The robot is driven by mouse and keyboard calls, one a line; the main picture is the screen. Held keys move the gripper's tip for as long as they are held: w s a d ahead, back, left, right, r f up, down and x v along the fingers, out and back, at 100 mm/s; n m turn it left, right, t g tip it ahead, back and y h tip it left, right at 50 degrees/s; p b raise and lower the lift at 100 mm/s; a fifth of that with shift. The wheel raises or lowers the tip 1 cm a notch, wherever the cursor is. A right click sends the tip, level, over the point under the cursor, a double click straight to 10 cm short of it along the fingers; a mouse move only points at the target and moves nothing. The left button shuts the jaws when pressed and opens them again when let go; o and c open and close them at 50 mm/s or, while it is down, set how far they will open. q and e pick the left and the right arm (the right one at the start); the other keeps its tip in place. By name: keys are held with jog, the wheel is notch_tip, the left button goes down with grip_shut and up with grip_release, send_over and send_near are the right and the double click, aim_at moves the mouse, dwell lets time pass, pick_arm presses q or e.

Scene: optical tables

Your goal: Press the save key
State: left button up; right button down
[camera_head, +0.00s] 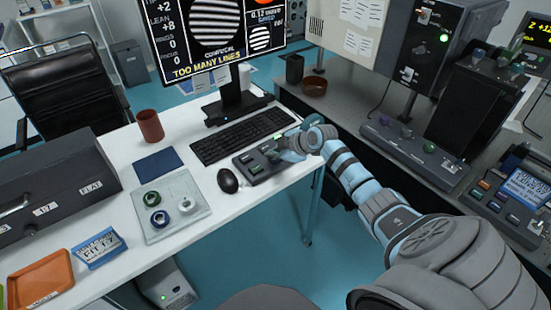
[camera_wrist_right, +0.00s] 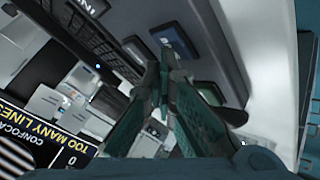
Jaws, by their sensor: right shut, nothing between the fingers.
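A small dark keypad (camera_head: 250,168) with several keys lies on the white desk, between the mouse and the keyboard's right end. My right gripper (camera_head: 279,150) comes in from the right and is low over the keypad's right part. In the right wrist view its fingertips (camera_wrist_right: 163,58) meet, with nothing held. Key labels are too small to read, so I cannot tell which is the save key, nor whether the fingertips touch one. My left gripper is out of view.
The keyboard (camera_head: 238,135) lies behind the keypad and the black mouse (camera_head: 228,180) to its left. The monitor (camera_head: 215,40) reads "TOO MANY LINES". A tray with rings (camera_head: 185,222) is farther left. The white desk's edge is just in front of the keypad.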

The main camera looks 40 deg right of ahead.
aim_at(274, 160)
dwell(0.4)
jog(key=shift+r+p, duration=0.7)
jog(key=shift+r, duration=0.1)
notch_tip(274, 160, up, 5)
jog(key=p, duration=0.4)
dwell(0.6)
